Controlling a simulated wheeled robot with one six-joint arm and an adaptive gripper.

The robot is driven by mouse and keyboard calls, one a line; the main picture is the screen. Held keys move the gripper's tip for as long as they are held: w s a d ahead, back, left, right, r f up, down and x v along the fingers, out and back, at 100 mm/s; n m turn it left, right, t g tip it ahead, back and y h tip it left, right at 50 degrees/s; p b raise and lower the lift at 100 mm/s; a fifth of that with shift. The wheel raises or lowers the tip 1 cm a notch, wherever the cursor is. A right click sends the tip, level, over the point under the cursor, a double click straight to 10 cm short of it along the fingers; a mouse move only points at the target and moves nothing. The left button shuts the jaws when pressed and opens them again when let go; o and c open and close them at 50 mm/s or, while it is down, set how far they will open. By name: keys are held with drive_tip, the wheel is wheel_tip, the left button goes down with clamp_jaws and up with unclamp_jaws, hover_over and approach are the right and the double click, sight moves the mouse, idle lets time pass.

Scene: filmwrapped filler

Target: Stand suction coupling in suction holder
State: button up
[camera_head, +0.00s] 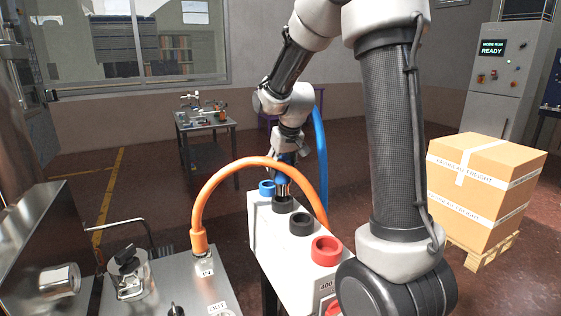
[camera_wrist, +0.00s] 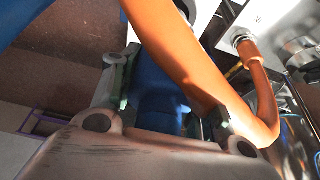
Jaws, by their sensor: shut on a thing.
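My gripper (camera_head: 284,166) is above the far end of a white holder block (camera_head: 262,232) in the head view. It is shut on a blue coupling (camera_head: 282,180) with a silvery lower end, which looks roughly upright. A blue hose (camera_head: 321,150) hangs behind my gripper to the right. The block's top has a blue ring (camera_head: 267,187), a black ring (camera_head: 283,204), another black ring (camera_head: 301,224) and a red ring (camera_head: 326,251). The coupling's lower end shows just at the farther black ring; I cannot tell whether it is inside or behind it. In the wrist view the blue coupling (camera_wrist: 157,95) sits between the fingers.
An orange hose (camera_head: 236,167) arches from the metal machine's IN port (camera_head: 205,265) past the block, and crosses close before the coupling in the wrist view (camera_wrist: 180,55). A carton (camera_head: 480,190) on a pallet stands right. A small table (camera_head: 207,130) stands behind.

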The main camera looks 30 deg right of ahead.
sight(286, 160)
drive_tip(key=shift+f, duration=2.3)
drive_tip(key=shift+f, duration=0.3)
drive_tip(key=o, duration=1.4)
drive_tip(key=v, duration=1.2)
drive_tip(key=s+r, duration=0.1)
drive_tip(key=s, duration=0.7)
drive_tip(key=s+r, duration=0.1)
drive_tip(key=s, duration=0.8)
drive_tip(key=s+r, duration=0.1)
drive_tip(key=s, duration=0.8)
drive_tip(key=shift+s+a, duration=0.15)
drive_tip(key=shift+a, duration=0.05)
